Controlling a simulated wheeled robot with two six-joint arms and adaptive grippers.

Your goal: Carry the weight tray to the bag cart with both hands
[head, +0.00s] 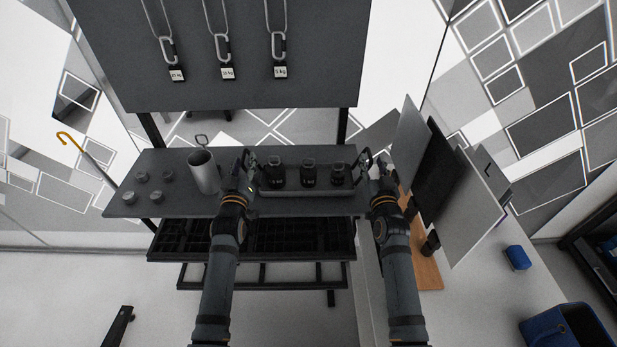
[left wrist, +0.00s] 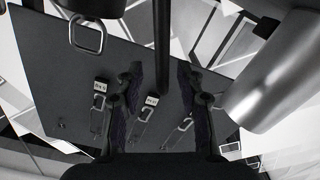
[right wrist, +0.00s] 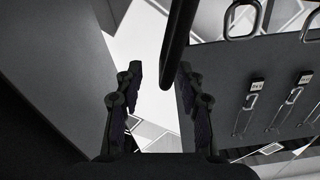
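In the right wrist view the fingers (right wrist: 159,85) are also apart, with a similar dark bar (right wrist: 179,45) near the right finger. Contact cannot be told. I cannot identify the bag cart.
A metal cup (head: 204,172) stands left of my left gripper, with several small knobs (head: 141,178) further left. A grey board (head: 220,55) with hanging hooks is behind. Upright panels (head: 440,165) stand close right of my right gripper. A blue bin (head: 560,328) is lower right.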

